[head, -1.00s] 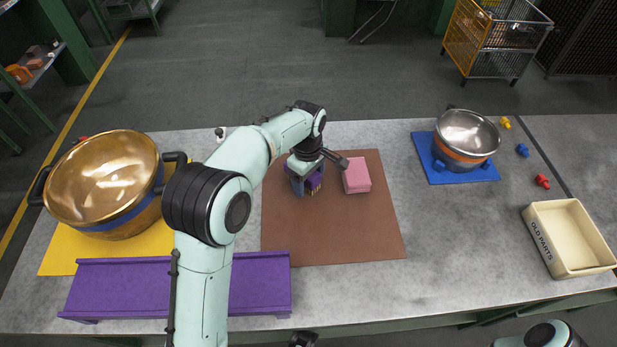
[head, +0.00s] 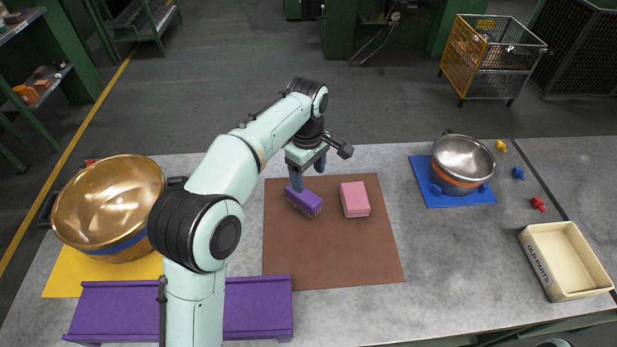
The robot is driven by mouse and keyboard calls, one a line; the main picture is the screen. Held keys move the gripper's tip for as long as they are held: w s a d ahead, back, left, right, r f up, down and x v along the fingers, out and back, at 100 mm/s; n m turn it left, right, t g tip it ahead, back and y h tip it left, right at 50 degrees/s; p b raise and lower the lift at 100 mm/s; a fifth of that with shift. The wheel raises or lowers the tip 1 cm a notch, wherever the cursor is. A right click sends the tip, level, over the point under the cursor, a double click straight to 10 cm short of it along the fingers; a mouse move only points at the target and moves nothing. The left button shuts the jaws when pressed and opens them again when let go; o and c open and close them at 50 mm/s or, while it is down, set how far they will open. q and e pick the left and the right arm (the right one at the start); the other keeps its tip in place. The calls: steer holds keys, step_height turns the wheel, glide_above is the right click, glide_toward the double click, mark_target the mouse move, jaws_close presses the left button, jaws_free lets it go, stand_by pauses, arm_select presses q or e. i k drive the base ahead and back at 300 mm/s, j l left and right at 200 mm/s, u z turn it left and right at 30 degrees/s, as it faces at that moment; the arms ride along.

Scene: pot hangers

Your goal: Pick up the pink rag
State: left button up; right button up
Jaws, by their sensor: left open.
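The pink rag (head: 354,199) is a folded, block-like pink piece lying on the brown mat (head: 335,255), right of the middle of its far half. A purple brush (head: 304,201) with bristles lies on the mat to the left of the rag. My left gripper (head: 309,178) is open, pointing down above the far end of the brush, left of and apart from the rag. Its blue-grey fingers are spread and the rag is not between them. My right gripper is not in view.
A gold pot (head: 108,205) stands on a yellow mat (head: 62,284) at left, behind a purple tray (head: 257,307). A silver pot (head: 462,165) stands on a blue mat (head: 428,196) at right. A cream "OLD PARTS" bin (head: 567,260) is at far right.

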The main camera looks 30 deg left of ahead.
mark_target(353, 195)
steer(key=k, duration=1.5)
